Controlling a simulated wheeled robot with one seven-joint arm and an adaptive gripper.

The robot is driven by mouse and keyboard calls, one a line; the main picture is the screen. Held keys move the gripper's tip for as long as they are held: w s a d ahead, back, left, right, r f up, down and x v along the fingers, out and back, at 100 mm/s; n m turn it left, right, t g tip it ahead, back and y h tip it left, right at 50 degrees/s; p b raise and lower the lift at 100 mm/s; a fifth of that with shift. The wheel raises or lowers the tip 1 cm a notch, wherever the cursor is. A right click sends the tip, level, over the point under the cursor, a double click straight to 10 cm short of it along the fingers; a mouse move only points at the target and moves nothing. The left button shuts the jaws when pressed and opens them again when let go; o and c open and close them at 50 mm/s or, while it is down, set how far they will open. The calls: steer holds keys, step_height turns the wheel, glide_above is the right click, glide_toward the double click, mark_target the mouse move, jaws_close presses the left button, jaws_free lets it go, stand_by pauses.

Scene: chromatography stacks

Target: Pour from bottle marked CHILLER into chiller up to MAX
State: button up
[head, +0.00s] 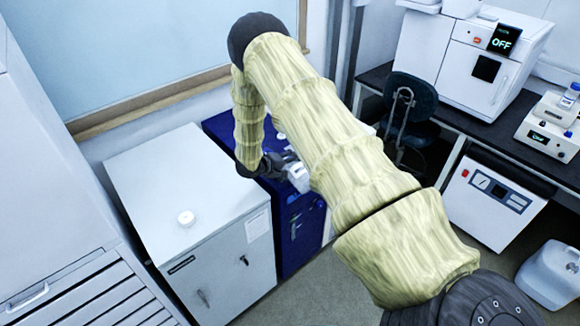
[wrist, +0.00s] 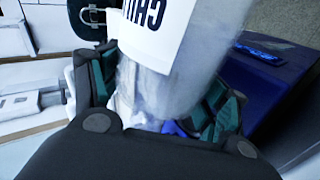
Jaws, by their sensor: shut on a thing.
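My gripper (wrist: 158,92) is shut on a clear bottle (wrist: 200,70) with a white label (wrist: 158,32), on which part of the word CHILLER shows in dark letters. Its dark fingers with teal pads lie on both sides of the bottle. In the head view my gripper (head: 276,164) is over the dark blue cabinet (head: 303,232), partly behind my arm, and only a pale bit of the bottle (head: 298,177) shows. The bottle's mouth and liquid level are not clear. I cannot tell for sure which unit is the chiller, and no MAX mark is readable.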

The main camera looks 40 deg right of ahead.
steer(key=shift+w+f+n+g+b, duration=0.1)
steer(key=shift+w+n+g+b, duration=0.2)
steer(key=shift+n+g, duration=0.35)
stand_by(4.7)
stand_by(0.5)
steer(key=shift+s+r+m+t, duration=0.3)
steer(key=shift+r+m+t, duration=0.05)
steer(key=shift+m+t, duration=0.4)
steer(key=shift+s+r+m+t, duration=0.1)
steer(key=shift+r+m+t, duration=0.45)
steer(key=shift+r, duration=0.45)
steer(key=shift+s+r+m+t, duration=0.1)
steer(key=shift+r+m+t, duration=0.45)
steer(key=shift+r, duration=0.45)
